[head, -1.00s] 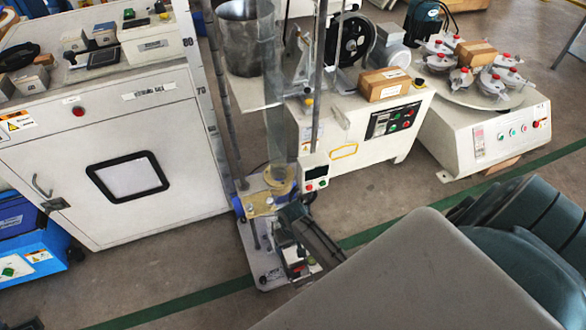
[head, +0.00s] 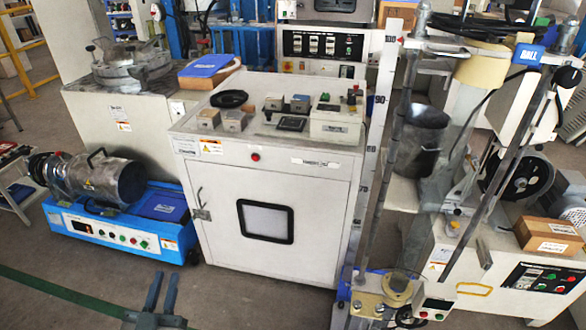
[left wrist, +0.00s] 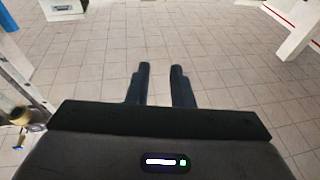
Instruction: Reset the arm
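My left gripper (head: 162,284) shows at the bottom of the head view, pointing away from me over the floor. Its two dark fingers stand apart with nothing between them. In the left wrist view the same gripper (left wrist: 160,68) is open and empty above a tiled floor (left wrist: 100,55). My right gripper is not in view.
A white cabinet (head: 330,210) with a dark-framed window stands ahead. A blue-based machine (head: 115,235) is at left. A tall drop tester (head: 378,170) and a white machine (head: 520,255) stand at right. Grey floor (head: 100,300) is clear in front.

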